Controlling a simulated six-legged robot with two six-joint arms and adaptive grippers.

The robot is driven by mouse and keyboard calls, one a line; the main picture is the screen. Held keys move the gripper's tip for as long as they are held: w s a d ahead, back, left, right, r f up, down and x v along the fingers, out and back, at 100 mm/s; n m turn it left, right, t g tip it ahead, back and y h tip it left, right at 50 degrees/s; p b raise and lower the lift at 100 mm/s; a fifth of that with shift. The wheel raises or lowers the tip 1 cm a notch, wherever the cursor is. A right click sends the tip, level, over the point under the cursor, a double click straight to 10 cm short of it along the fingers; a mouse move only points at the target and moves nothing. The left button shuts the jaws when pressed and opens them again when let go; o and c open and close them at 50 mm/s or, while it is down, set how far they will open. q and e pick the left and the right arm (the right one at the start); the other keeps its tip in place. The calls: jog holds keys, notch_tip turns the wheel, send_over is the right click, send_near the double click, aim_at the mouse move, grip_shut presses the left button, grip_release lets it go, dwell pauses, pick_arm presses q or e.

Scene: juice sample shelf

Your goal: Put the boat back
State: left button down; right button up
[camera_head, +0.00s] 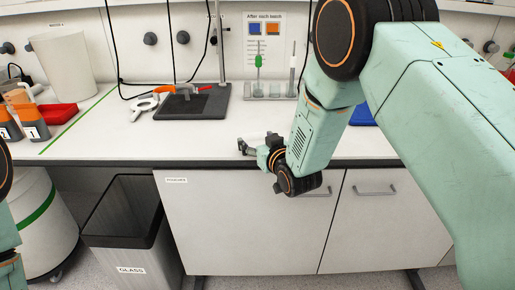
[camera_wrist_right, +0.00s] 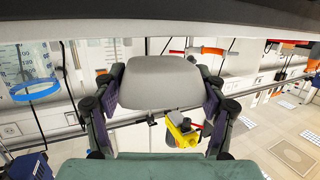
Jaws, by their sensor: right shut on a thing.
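In the right wrist view, a smooth grey rounded piece (camera_wrist_right: 165,82), seemingly the boat, sits between the two dark fingers of my right gripper (camera_wrist_right: 160,95). The fingers press on its two sides. In the head view my right gripper (camera_head: 258,149) is at the front edge of the bench, near its middle, above the drawer fronts. My left gripper is outside both views; only bits of my left arm show at the left edge.
A glass bin (camera_head: 130,222) is below. The bench front left of my gripper is clear.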

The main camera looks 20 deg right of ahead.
jog(key=shift+d+f, duration=0.2)
jog(key=shift+f, duration=0.85)
jog(key=shift+a+f, duration=0.15)
jog(key=o, duration=1.1)
